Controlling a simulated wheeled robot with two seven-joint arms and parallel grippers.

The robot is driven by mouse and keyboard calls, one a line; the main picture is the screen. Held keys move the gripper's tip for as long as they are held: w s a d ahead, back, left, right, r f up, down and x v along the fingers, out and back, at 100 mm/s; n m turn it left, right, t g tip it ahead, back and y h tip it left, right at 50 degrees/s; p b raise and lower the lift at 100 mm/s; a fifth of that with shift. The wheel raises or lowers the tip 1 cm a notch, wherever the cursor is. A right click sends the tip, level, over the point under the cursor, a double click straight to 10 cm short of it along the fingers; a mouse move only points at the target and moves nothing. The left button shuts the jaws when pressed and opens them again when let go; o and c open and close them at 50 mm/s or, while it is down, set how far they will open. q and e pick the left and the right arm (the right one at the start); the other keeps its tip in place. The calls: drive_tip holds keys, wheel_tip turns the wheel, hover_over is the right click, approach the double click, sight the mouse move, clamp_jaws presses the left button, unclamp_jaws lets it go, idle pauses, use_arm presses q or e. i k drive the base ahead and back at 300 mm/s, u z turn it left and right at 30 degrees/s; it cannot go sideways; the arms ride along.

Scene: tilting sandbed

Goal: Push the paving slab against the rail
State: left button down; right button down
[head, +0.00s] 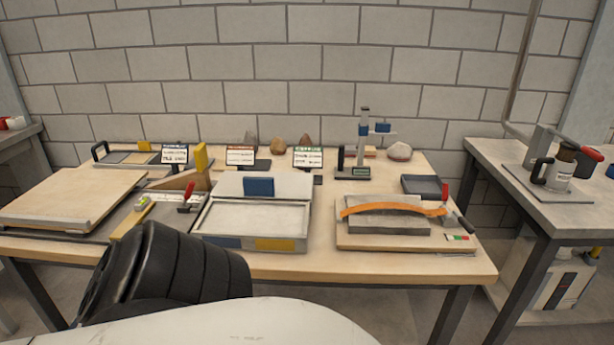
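A flat grey rectangular slab (388,221) lies on a wooden board (360,243) at the right of the table. An orange curved strip (390,207) lies over it and hides part of its top. At the far left lies a large pale beige slab-like board (75,195), with a light grey bar (45,223) along its front edge. I cannot tell for certain which of these is the paving slab, or whether the grey bar is the rail. Neither gripper shows; only dark and white parts of my own arm fill the bottom of the view.
A grey tray (205,224) with a pale bed and a blue block (258,187) stands mid-table. A wooden wedge (180,182) and a red-handled tool (187,197) are left of it. Small signs, stones and a stand (363,140) line the back. A side table (560,215) stands right.

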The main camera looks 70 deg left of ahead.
sight(377, 221)
drive_tip(key=u, duration=1.6)
